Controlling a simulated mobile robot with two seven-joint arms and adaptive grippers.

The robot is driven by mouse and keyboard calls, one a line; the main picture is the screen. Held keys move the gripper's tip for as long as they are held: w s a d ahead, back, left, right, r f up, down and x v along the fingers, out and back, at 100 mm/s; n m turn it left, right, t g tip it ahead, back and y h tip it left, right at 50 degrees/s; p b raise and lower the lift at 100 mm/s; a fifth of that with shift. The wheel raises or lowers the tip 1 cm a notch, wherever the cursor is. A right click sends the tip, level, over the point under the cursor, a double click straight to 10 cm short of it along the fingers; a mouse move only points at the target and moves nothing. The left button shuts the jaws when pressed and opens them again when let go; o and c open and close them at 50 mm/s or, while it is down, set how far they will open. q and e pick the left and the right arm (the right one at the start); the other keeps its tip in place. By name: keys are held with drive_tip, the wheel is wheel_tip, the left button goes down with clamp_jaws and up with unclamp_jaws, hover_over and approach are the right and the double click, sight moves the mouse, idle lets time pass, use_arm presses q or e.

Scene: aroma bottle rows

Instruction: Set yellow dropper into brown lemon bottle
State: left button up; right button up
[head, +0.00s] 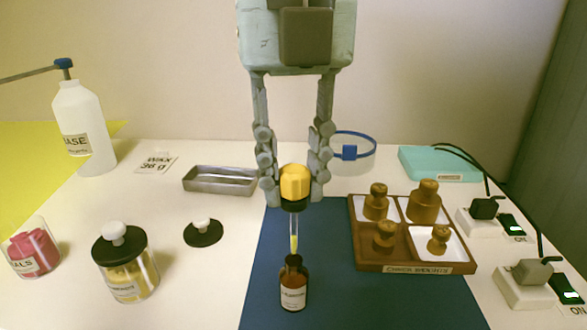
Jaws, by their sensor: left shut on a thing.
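My left gripper (294,190) comes down from the top middle and is shut on the yellow dropper (295,182). The dropper has a yellow bulb, a black collar and a glass pipette with yellow at its lower end. It hangs upright. A small brown bottle (292,290) with a white label stands upright on the blue mat (262,270), directly below the dropper. The label is too small to read for sure. The pipette tip meets the bottle's dark mouth in the picture; I cannot tell whether it is inside. My right gripper is not in view.
Left are a black-lidded jar (127,280), a loose black lid (203,233) and a metal tray (220,190).

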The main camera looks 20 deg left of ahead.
sight(294, 245)
use_arm(q)
drive_tip(key=shift+f+b, duration=0.2)
drive_tip(key=shift+b, duration=0.15)
idle(0.6)
drive_tip(key=shift+f+b, duration=2.2)
drive_tip(key=shift+f, duration=0.1)
drive_tip(key=shift+f, duration=0.1)
drive_tip(key=shift+f+b, duration=1.3)
drive_tip(key=o, duration=0.7)
